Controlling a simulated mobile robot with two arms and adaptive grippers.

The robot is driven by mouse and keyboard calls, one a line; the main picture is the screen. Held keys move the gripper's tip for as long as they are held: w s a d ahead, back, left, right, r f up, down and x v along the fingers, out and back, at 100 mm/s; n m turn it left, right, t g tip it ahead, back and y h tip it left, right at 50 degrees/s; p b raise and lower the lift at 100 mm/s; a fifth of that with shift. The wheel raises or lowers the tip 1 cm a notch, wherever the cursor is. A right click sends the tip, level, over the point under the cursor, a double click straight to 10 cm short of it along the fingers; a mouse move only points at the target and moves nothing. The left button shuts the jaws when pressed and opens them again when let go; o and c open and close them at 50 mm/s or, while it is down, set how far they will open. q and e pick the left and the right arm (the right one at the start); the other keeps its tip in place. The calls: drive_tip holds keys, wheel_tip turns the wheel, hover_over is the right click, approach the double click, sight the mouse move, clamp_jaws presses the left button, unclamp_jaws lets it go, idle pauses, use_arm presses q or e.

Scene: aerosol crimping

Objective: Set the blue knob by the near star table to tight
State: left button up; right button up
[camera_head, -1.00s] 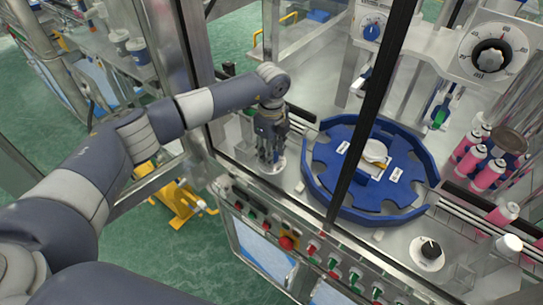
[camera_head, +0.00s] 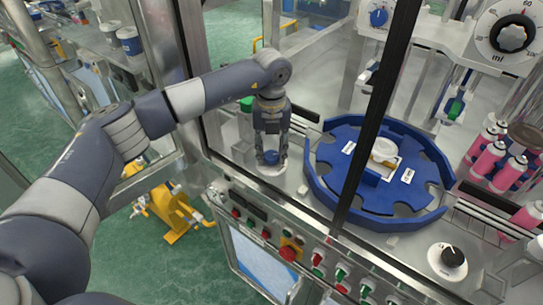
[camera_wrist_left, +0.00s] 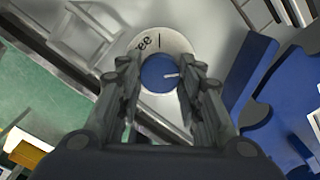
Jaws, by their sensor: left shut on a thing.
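The blue knob (camera_head: 271,157) sits on the machine deck, left of the blue star table (camera_head: 318,190). My left gripper (camera_head: 271,150) points down over it, its fingers shut on the knob's sides. In the left wrist view the knob (camera_wrist_left: 158,76) lies between the two fingers (camera_wrist_left: 160,95) on a round white dial plate (camera_wrist_left: 172,42). A white pointer mark on the knob points to the right in that view. Part of a word ending in "ee" and a black tick show on the plate; the rest is hidden by the fingers. My right gripper is not in view.
A dark frame post (camera_head: 375,120) stands in front of the star table. A button panel (camera_head: 288,250) runs along the front edge. A black knob (camera_head: 452,257) is at the right. Several pink cans (camera_head: 487,160) stand beyond it. A blue knob (camera_head: 379,17) is higher up.

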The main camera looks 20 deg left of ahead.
sight(272, 155)
use_arm(q)
drive_tip(key=shift+m+b, duration=0.4)
drive_tip(key=shift+m, duration=0.3)
drive_tip(key=shift+r, duration=0.1)
drive_tip(key=o, duration=1.1)
drive_tip(key=shift+c, duration=0.2)
wheel_tip(272, 155, up, 12)
